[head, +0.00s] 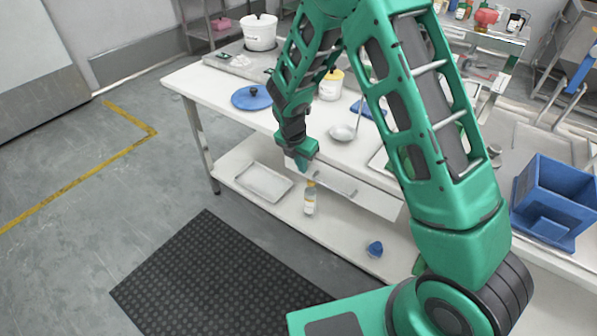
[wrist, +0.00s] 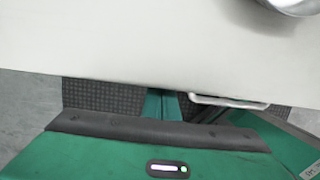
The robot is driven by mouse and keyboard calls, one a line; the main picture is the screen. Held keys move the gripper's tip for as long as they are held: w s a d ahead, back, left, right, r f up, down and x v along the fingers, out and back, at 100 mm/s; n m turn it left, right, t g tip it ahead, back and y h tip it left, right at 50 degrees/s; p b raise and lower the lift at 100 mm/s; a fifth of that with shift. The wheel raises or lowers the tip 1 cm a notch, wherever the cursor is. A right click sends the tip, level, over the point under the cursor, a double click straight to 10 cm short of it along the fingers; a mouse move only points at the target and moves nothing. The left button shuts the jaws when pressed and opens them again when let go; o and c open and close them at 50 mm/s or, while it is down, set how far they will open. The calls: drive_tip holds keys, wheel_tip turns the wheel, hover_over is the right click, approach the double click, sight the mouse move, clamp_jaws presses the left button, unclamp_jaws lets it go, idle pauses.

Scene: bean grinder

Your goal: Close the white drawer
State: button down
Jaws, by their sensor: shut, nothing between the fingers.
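The white drawer (head: 375,202) is under the front edge of the white table, in the right half of the head view. Its metal handle (head: 335,184) runs along the front, and it also shows in the wrist view (wrist: 230,102), just beyond the tabletop edge. How far the drawer stands out is hard to tell. My gripper (head: 303,163) is shut and empty, pointing down at the left end of the drawer front, beside the handle. I cannot tell whether it touches the drawer. In the wrist view the fingertips are not clear.
The white tabletop (head: 215,85) holds a blue lid (head: 251,97), a ladle (head: 343,132) and a white container (head: 330,86). A bottle (head: 310,198), a tray (head: 264,182) and a small blue object (head: 375,249) stand on the lower shelf. A black mat (head: 215,275) covers open floor.

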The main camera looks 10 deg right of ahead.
drive_tip(key=shift+w+d, duration=0.35)
drive_tip(key=shift+d, duration=0.1)
drive_tip(key=shift+d+r, duration=0.1)
drive_tip(key=s+a+r, duration=0.5)
drive_tip(key=a+r, duration=0.1)
drive_tip(key=r, duration=0.3)
drive_tip(key=s+d+r+m, duration=0.4)
drive_tip(key=d+m, duration=0.1)
drive_tip(key=d, duration=0.2)
drive_tip(key=s+d+r+m+g, duration=0.1)
drive_tip(key=s+d+r+m, duration=0.35)
drive_tip(key=d, duration=0.25)
drive_tip(key=s+d+r+m, duration=0.4)
drive_tip(key=d+m, duration=0.2)
drive_tip(key=d, duration=0.1)
drive_tip(key=s+d+r+m+y, duration=0.1)
drive_tip(key=s+d+m, duration=0.2)
drive_tip(key=s+m, duration=0.5)
drive_tip(key=s+d+r+m+y, duration=0.1)
drive_tip(key=s+d+r+m, duration=0.1)
drive_tip(key=s+m, duration=0.7)
drive_tip(key=s+d, duration=0.1)
drive_tip(key=s, duration=0.4)
drive_tip(key=shift+d+g, duration=0.25)
drive_tip(key=shift+g, duration=0.15)
